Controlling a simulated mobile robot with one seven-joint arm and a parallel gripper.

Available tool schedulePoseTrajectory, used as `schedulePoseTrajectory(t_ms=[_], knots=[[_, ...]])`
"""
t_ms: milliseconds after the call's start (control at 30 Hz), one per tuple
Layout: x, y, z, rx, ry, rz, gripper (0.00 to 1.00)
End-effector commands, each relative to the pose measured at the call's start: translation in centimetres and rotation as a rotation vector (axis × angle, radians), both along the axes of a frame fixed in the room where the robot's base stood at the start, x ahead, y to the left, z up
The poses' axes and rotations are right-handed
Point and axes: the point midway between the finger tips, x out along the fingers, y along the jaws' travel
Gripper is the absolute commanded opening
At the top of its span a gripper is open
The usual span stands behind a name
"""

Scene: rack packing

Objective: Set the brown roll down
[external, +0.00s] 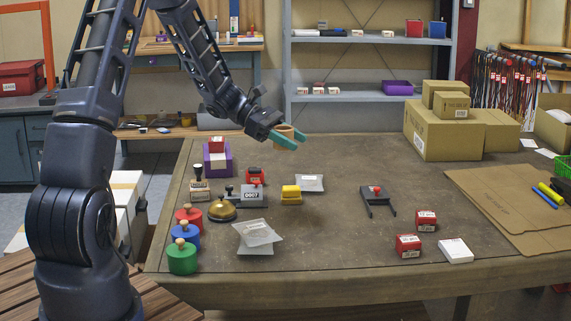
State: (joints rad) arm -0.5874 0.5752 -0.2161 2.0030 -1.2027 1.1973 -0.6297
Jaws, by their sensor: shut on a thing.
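My gripper (291,138) has teal fingers and is above the back left part of the worktable (340,240). It is shut on the brown roll (285,130), a tan ring-shaped roll that shows just behind the fingers. The roll appears to be held above the tabletop, though the exact height cannot be told from this one view. Part of the roll is hidden by the fingers.
Cardboard boxes (440,140) fill the back right. The table's middle is mostly clear around a black stand (379,199).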

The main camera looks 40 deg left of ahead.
Motion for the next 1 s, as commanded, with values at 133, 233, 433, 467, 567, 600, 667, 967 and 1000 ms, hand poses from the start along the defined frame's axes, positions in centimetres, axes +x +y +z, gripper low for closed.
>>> schedulePoseTrajectory(t_ms=[133, 233, 433, 467, 567, 600, 667, 967, 1000], knots=[[-0.7, 1.0, -0.2, -0.003, 0.002, 0.000, 0.23], [-0.8, 1.2, -1.4, -0.004, 0.005, 0.000, 0.23], [-0.8, 1.1, -5.6, -0.005, 0.005, 0.000, 0.23], [-0.8, 1.1, -6.3, -0.004, 0.006, 0.000, 0.23], [-0.8, 1.1, -8.5, -0.004, 0.006, 0.000, 0.23], [-0.8, 1.1, -9.3, -0.004, 0.005, -0.001, 0.23], [-0.8, 1.1, -10.5, -0.005, 0.005, -0.001, 0.23], [-0.7, 1.1, -15.5, -0.003, 0.002, 0.000, 0.23], [-0.7, 1.1, -15.8, -0.002, 0.001, -0.001, 0.23]])
